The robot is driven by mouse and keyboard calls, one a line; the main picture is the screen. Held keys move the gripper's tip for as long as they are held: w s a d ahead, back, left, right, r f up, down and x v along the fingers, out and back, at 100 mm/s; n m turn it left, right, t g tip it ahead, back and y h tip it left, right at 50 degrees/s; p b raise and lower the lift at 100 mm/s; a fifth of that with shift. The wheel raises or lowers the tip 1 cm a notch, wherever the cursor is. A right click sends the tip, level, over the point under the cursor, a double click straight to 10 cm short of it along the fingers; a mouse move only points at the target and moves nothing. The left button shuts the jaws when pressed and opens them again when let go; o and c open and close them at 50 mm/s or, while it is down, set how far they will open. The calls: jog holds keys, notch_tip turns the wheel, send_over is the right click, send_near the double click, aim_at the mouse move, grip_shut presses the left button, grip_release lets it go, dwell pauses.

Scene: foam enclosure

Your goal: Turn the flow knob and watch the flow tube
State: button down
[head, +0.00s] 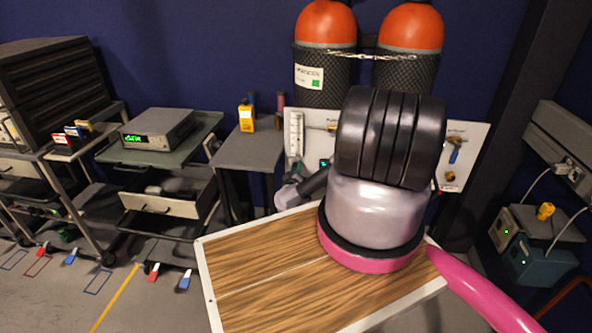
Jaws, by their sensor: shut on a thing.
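A white panel (470,140) stands below the gas cylinders, its middle hidden by my arm. A narrow, pale upright tube (296,133), which looks like the flow tube, is at the panel's left end. Its float and scale are too small to read. A small dark device with a green light (324,163) sits lower down. I cannot pick out the flow knob.
Two orange-topped cylinders (327,25) are chained behind the panel. A blue-handled valve (456,150) is at the panel's right. A grey side table (248,152) holds a yellow meter (247,117). A cart (170,145) with an open drawer is further left. Power boxes (540,250) stand right.

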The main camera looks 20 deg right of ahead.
jog(key=n, duration=0.5)
jog(key=shift+a, duration=0.1)
jog(key=n, duration=0.4)
jog(key=shift+n+g+h, duration=0.3)
jog(key=shift+g, duration=0.1)
dwell(0.3)
jog(key=shift+c, duration=2.2)
grip_release()
jog(key=f+v, duration=0.1)
jog(key=v, duration=0.9)
jog(key=shift+s+a+r, duration=0.25)
jog(key=shift+s+r, duration=0.05)
jog(key=shift+r, duration=0.1)
